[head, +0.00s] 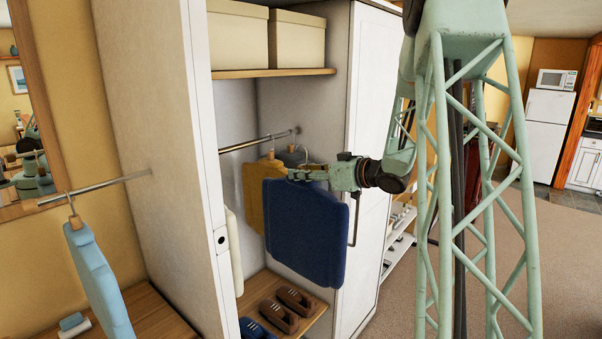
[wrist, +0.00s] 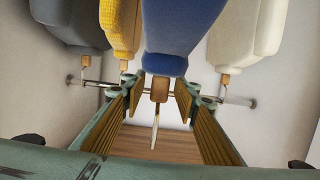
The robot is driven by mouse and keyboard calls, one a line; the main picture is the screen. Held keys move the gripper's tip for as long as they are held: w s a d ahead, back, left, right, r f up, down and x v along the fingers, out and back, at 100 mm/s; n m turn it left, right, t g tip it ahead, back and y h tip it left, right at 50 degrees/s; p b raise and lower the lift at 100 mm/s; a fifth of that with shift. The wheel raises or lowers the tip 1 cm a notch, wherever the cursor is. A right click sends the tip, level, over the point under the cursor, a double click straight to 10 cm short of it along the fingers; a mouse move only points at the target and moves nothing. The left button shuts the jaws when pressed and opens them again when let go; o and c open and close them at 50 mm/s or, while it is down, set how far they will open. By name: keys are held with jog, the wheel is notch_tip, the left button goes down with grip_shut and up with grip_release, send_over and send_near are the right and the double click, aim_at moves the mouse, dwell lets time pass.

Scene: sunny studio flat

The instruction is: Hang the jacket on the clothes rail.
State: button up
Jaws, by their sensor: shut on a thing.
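The navy jacket (head: 305,232) hangs upright below my gripper (head: 298,174), at the open front of the wardrobe. In the wrist view, which looks upside down, the jacket (wrist: 182,38) is in the middle and its wooden hanger neck (wrist: 159,90) is between the fingers of my gripper (wrist: 158,97). The fingers are shut on the hanger. Its metal hook (wrist: 155,133) points away from the jacket. The clothes rail (head: 245,145) runs inside the wardrobe and also shows in the wrist view (wrist: 93,83). I cannot tell whether the hook touches the rail.
A mustard garment (head: 253,197) and a grey garment (head: 291,157) hang on the rail behind; a cream one (head: 234,250) hangs at left. Shoes (head: 295,299) stand on the lower shelf, boxes (head: 297,42) above. A light-blue garment (head: 98,283) hangs outside, left of the wardrobe's side panel (head: 160,120).

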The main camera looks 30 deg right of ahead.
jog(key=shift+w, duration=0.1)
jog(key=r+p+x, duration=0.2)
jog(key=r+x, duration=0.1)
jog(key=x, duration=1)
jog(key=w+r+p+x, duration=0.1)
jog(key=r+p+x, duration=0.1)
jog(key=x, duration=1.1)
jog(key=shift+w+a+r, duration=0.15)
jog(key=shift+a+r, duration=0.2)
jog(key=shift+r, duration=0.15)
dwell(3.7)
jog(key=shift+p, duration=0.3)
dwell(0.8)
